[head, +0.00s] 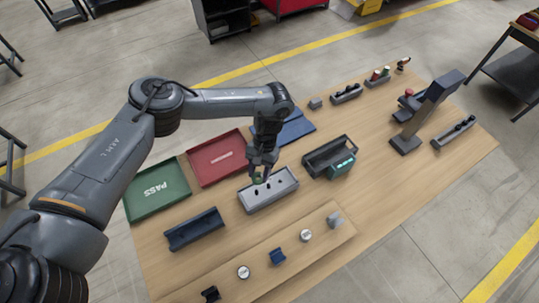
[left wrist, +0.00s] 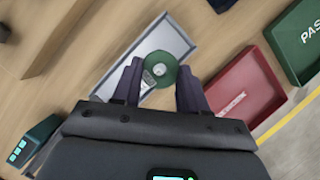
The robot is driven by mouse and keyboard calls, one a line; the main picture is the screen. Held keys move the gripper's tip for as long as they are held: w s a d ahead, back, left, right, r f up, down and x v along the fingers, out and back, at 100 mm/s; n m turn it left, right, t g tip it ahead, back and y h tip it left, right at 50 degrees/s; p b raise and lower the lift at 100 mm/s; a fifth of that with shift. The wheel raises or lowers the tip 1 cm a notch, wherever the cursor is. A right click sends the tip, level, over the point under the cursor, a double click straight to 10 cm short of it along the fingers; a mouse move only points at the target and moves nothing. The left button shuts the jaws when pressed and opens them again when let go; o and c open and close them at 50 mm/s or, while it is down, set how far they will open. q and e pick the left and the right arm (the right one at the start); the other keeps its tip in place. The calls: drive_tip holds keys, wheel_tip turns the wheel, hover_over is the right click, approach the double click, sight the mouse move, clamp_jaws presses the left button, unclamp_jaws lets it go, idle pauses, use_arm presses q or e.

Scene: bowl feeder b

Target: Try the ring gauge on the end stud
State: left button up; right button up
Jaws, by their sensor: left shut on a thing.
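My left gripper (head: 261,173) points down over the left part of a grey tray (head: 283,194) and is shut on a green ring (head: 257,180), which I take to be the ring gauge. In the left wrist view the ring (left wrist: 168,82) lies between the two fingertips, above the tray (left wrist: 172,32). A pale round shape, possibly a stud end, shows in the ring's opening; I cannot tell whether the ring is around it or above it. Several small dark spots show in the tray, too small to identify. My right gripper is not in view.
A green PASS tray (head: 145,203) and a red tray (head: 205,171) stand to the left. A dark bin (head: 322,158) with a teal device (head: 342,167) is at the right. A dark blue holder (head: 193,231) and a raised wooden strip (head: 290,250) with small parts lie in front.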

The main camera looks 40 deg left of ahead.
sight(257, 184)
use_arm(q)
drive_tip(key=shift+s+f, duration=0.75)
drive_tip(key=shift+s, duration=0.1)
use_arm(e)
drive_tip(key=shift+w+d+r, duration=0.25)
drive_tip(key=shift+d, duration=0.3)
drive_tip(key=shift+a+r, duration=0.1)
use_arm(q)
drive_tip(key=shift+r+p, duration=0.15)
drive_tip(key=shift+p, duration=0.55)
drive_tip(key=shift+f+b, duration=1)
drive_tip(key=shift+f, duration=1.35)
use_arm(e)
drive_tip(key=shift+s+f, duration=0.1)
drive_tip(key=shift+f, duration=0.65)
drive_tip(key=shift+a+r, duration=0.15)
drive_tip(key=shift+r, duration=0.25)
use_arm(q)
drive_tip(key=shift+p, duration=0.5)
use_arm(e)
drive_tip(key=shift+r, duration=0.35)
